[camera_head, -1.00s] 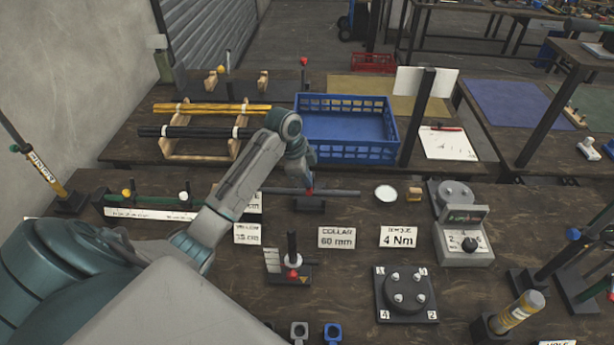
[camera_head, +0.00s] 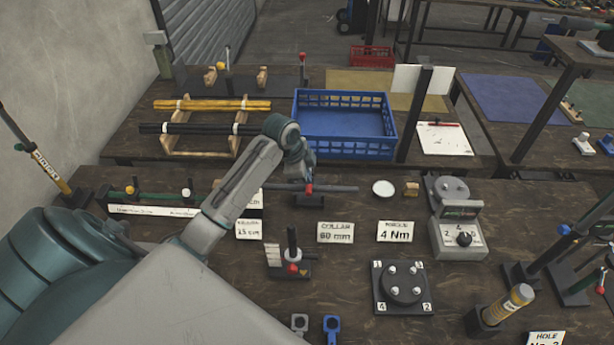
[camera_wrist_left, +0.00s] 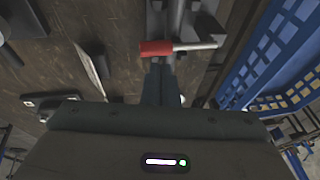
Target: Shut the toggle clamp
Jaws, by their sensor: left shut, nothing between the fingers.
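The toggle clamp's red-sleeved handle (camera_head: 309,188) shows in the head view above a small black base (camera_head: 309,201), where a grey bar (camera_head: 340,188) runs sideways. In the left wrist view a red sleeve (camera_wrist_left: 156,47) on a metal rod lies crosswise just ahead of my fingertips. My left gripper (camera_head: 309,178) is shut and empty, right at the red handle. Its fingers (camera_wrist_left: 159,72) reach up to the red sleeve; I cannot tell whether they touch it. My gripper hides part of the clamp. My right gripper is not in view.
A blue crate (camera_head: 345,151) stands behind and right of the gripper. A wooden rack (camera_head: 170,154) with yellow and black rods is at the back left. Label cards (camera_head: 335,233), a post fixture (camera_head: 291,266) and a round bolted plate (camera_head: 403,310) stand in front.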

